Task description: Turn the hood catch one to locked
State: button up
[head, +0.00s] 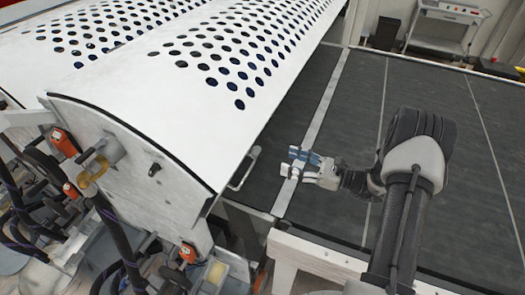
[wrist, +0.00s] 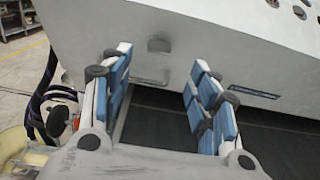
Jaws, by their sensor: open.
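My gripper (head: 296,164) is open and empty in the head view. It is over the dark belt, to the right of the white hood's lower edge and apart from it. In the wrist view, the blue-padded fingers (wrist: 160,75) spread wide, facing the white hood (wrist: 220,45). A small dark round fitting (wrist: 160,44) shows on the hood beyond and between the fingers, with a pale rectangular piece below it. I cannot tell whether it is the hood catch or how it is turned. A small black fitting (head: 154,169) also shows on the hood's end face in the head view.
A metal handle (head: 245,168) sticks out at the hood's lower edge, close left of my gripper. Orange-topped parts (head: 65,142) and dark hoses crowd the machine's end at left. The dark belt (head: 340,150) is open around my arm. A grey cart (head: 442,27) stands far back.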

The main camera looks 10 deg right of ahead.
aim_at(259, 152)
jog(key=p+x, duration=0.1)
jog(key=x, duration=0.9)
jog(key=shift+w+a, duration=0.15)
jog(key=shift+a, duration=0.1)
jog(key=shift+c, duration=0.6)
jog(key=c, duration=0.9)
